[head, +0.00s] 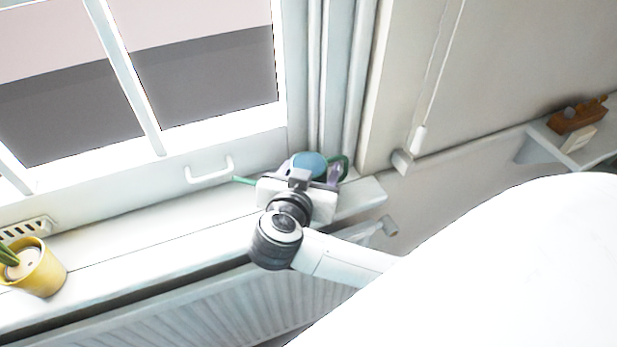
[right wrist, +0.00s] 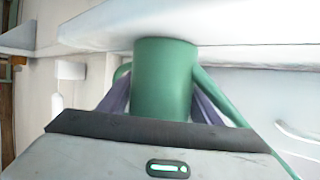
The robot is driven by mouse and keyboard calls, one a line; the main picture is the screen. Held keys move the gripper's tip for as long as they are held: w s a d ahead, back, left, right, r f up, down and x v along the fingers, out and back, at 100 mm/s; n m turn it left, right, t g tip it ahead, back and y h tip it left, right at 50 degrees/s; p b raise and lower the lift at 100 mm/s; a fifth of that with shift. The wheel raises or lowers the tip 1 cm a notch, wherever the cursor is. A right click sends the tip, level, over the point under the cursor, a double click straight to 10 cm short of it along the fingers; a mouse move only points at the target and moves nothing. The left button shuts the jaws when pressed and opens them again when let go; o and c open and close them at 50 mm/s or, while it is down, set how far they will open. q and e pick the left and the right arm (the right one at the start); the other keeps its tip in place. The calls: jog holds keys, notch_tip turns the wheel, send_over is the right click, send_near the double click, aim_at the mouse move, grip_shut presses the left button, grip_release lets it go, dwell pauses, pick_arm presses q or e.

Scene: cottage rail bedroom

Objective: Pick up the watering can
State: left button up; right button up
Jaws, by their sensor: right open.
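The watering can (head: 308,163) is green with a bluish top in the head view and stands on the windowsill near its right end. Its green spout reaches left and its handle shows at the right. In the right wrist view the can's green body (right wrist: 165,75) fills the middle. My right gripper (head: 309,177) is open, with one finger on each side of the can; the fingers also show in the right wrist view (right wrist: 162,100). I cannot tell whether they touch it. The gripper hides the can's lower part in the head view. My left gripper is not in view.
The white windowsill (head: 150,245) runs below the window, with a radiator (head: 190,315) under it. A yellow plant pot (head: 40,270) stands at the far left. A window handle (head: 210,171) is close behind the spout. A shelf (head: 545,140) is at the right.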

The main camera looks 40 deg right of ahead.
jog(key=shift+r, duration=0.1)
jog(key=c, duration=1)
